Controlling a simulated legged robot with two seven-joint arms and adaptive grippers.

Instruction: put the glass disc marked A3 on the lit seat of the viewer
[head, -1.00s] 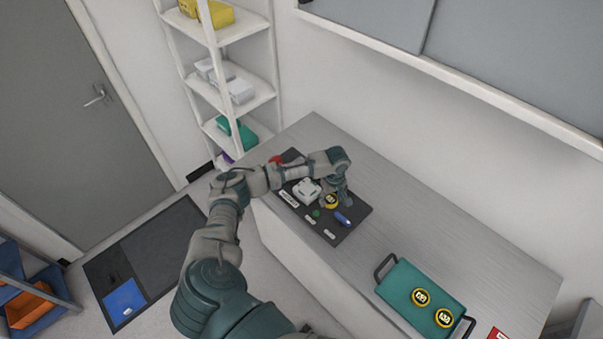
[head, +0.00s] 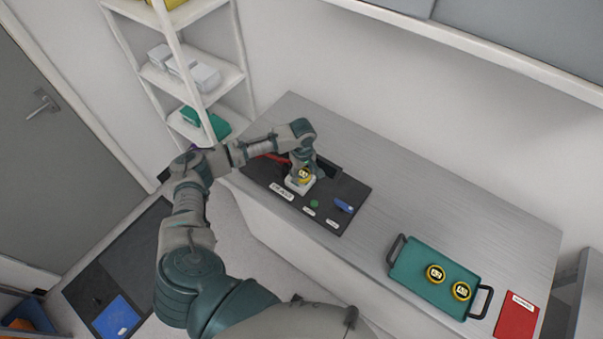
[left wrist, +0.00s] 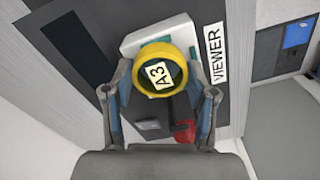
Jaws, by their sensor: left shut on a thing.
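The glass disc marked A3 (left wrist: 159,72) has a yellow rim and a white label in the left wrist view. It also shows in the head view (head: 304,176). My left gripper (left wrist: 161,88) is shut on it, one finger at each side. The disc is over the white viewer (head: 298,187), whose pale body (left wrist: 135,42) sticks out past the rim in the left wrist view. The disc covers the seat, so I cannot tell whether it touches it or whether the seat is lit. My right gripper does not show.
The viewer stands on a dark mat (head: 346,204) with a blue item (head: 343,206) and a green button (head: 314,203). A green tray (head: 415,265) holds two yellow-rimmed discs (head: 435,273). A red card (head: 517,315) lies to its right. The counter between mat and tray is clear.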

